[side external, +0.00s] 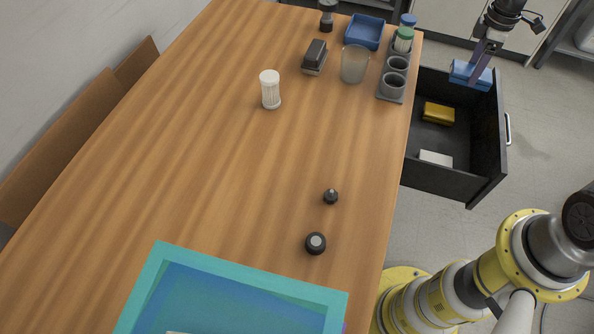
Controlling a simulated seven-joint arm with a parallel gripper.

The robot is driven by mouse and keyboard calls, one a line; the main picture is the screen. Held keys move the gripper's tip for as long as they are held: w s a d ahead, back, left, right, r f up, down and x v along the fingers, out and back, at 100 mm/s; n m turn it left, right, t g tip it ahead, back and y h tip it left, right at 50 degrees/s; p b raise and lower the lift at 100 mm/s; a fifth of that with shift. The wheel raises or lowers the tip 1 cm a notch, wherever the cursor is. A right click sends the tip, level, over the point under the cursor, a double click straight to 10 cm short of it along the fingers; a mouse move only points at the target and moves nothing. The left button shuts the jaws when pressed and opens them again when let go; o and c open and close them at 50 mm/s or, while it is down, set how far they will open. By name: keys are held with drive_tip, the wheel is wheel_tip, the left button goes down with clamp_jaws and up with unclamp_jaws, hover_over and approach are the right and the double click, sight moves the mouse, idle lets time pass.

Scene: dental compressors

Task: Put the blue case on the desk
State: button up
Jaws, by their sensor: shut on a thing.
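The blue case (461,74) is in my gripper (475,72), above the back right part of an open black drawer. My gripper points down and is shut on the case. The fingertips are partly hidden by the case and small in this view. The wooden desk (230,150) lies to the left of the drawer, and the case is clear of it to the right.
The open drawer (487,150) holds a yellow case (438,113) and a white box (435,158). A cup rack (391,98), a clear cup (355,64) and a blue tray (364,31) stand at the desk's back right. The desk's middle is mostly clear.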

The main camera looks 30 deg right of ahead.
sight(470, 71)
wheel_tip(470, 71, up, 15)
drive_tip(key=w+a+n, duration=0.3)
drive_tip(key=a+n, duration=0.6)
drive_tip(key=a, duration=1.5)
drive_tip(key=s+a+n, duration=0.4)
drive_tip(key=a+n, duration=0.1)
drive_tip(key=a, duration=0.5)
drive_tip(key=s+a+n, duration=0.4)
drive_tip(key=a, duration=0.7)
drive_tip(key=w+a+f, duration=0.2)
drive_tip(key=w+f, duration=0.1)
drive_tip(key=f, duration=0.1)
drive_tip(key=w+a+f, duration=0.3)
drive_tip(key=w+f, duration=0.1)
drive_tip(key=f, duration=0.1)
drive_tip(key=w+a+f, duration=0.2)
drive_tip(key=w+f, duration=0.1)
drive_tip(key=f, duration=0.2)
drive_tip(key=shift+w+a+f, duration=0.25)
drive_tip(key=shift+a, duration=0.05)
drive_tip(key=shift+w+a+f, duration=0.2)
drive_tip(key=shift+w+f, duration=0.1)
drive_tip(key=shift+f, duration=1.55)
drive_tip(key=shift+f, duration=0.15)
